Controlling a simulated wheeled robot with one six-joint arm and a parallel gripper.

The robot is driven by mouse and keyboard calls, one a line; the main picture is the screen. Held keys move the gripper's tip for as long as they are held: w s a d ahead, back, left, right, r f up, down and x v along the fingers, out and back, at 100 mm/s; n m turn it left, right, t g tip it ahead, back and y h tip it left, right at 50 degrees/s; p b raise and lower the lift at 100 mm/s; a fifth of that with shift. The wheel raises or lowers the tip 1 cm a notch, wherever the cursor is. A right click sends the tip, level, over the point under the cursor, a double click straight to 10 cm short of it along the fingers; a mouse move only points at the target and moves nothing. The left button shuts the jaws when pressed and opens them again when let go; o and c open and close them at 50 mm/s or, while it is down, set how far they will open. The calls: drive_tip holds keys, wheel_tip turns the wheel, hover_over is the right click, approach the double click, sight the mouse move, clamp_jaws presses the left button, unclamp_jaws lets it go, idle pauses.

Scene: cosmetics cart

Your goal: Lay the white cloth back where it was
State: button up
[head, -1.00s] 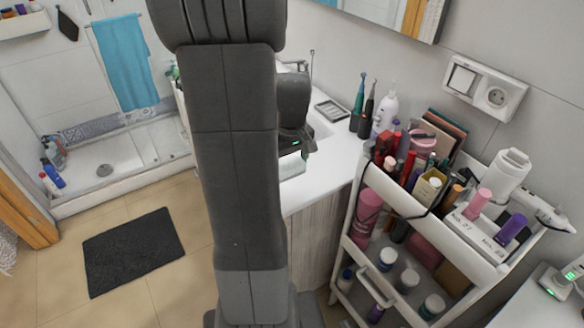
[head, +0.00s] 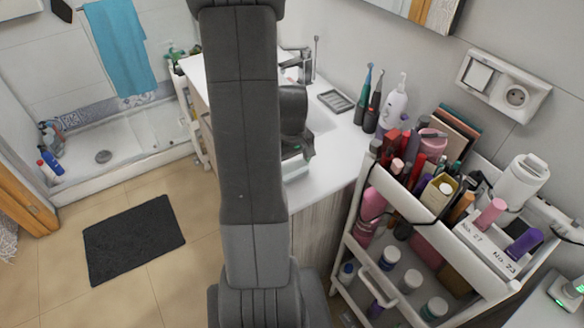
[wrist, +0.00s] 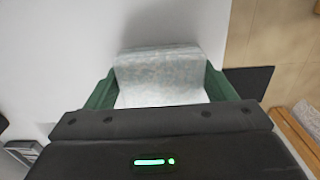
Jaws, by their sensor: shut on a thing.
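The white cloth (wrist: 160,82), faintly patterned, is between the green fingers of my gripper (wrist: 160,88) in the wrist view. My gripper is shut on it, and a soft shadow falls on the pale surface beyond. In the head view my arm hides most of the gripper. A pale, greenish bit by the wrist over the white counter (head: 338,147) may be the cloth or a finger; I cannot tell which. Whether the cloth touches the counter is unclear.
A loaded cart (head: 362,205) stands at the right against the counter. Toothbrushes, a white pump bottle (head: 394,105) and a grey dish (head: 336,101) stand on the counter's back right. A dark mat (head: 135,238) lies on the open tiled floor at left.

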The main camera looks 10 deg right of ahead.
sight(292, 164)
drive_tip(key=shift+f, duration=0.85)
drive_tip(key=shift+f, duration=0.1)
drive_tip(key=o, duration=0.9)
wheel_tip(292, 164, up, 12)
drive_tip(key=shift+r+b, duration=0.15)
drive_tip(key=shift+b, duration=0.2)
